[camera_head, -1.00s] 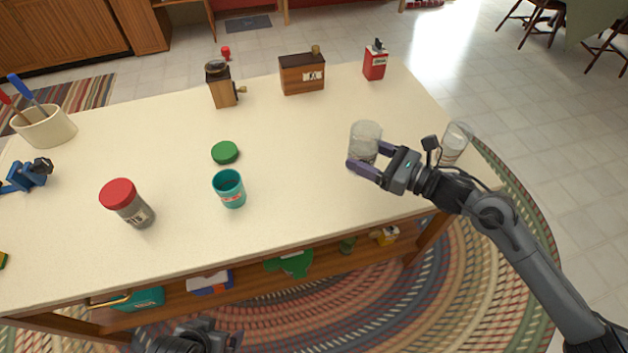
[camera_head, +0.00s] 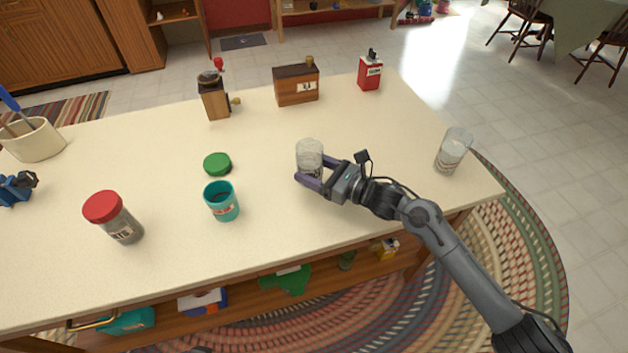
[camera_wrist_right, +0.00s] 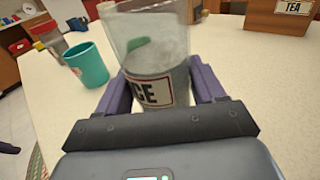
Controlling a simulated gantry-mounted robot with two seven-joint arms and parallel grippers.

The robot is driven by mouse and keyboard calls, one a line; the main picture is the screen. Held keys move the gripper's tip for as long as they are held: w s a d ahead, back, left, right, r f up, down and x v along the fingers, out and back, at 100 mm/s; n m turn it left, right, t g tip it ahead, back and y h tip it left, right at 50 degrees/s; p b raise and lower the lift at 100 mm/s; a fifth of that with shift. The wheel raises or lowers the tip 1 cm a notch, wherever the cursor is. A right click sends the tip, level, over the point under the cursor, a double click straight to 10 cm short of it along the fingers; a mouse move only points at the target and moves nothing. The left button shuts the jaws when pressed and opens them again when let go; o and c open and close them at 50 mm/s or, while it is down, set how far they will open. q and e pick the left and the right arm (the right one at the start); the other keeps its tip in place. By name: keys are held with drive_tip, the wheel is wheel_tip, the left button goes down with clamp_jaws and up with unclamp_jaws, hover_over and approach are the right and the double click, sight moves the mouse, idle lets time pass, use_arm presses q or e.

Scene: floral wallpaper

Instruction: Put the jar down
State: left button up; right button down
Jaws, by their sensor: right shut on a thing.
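A clear glass jar (camera_head: 309,154) with a greyish filling is held upright by my right gripper (camera_head: 312,172) over the middle of the table. In the right wrist view the jar (camera_wrist_right: 152,55) stands between the two purple fingers, with a label reading "CE" in part. My right gripper (camera_wrist_right: 165,88) is shut on it. I cannot tell if its base touches the tabletop (camera_head: 262,185). A second clear glass jar (camera_head: 453,152) stands near the table's right edge.
A teal canister (camera_head: 222,203) and a green lid (camera_head: 217,164) stand left of the held jar. A red-lidded jar (camera_head: 115,218) is further left. A wooden grinder (camera_head: 213,97), a wooden tea box (camera_head: 296,85) and a red tin (camera_head: 370,72) line the back.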

drive_tip(key=shift+f+b, duration=0.6)
drive_tip(key=shift+f, duration=1.25)
drive_tip(key=shift+f+b, duration=0.2)
drive_tip(key=shift+b, duration=0.1)
drive_tip(key=shift+c, duration=0.6)
unclamp_jaws()
drive_tip(key=shift+r, duration=0.1)
drive_tip(key=shift+r+p, duration=0.15)
drive_tip(key=shift+p, duration=0.2)
drive_tip(key=p+v, duration=0.2)
drive_tip(key=v, duration=1)
drive_tip(key=shift+p, duration=0.4)
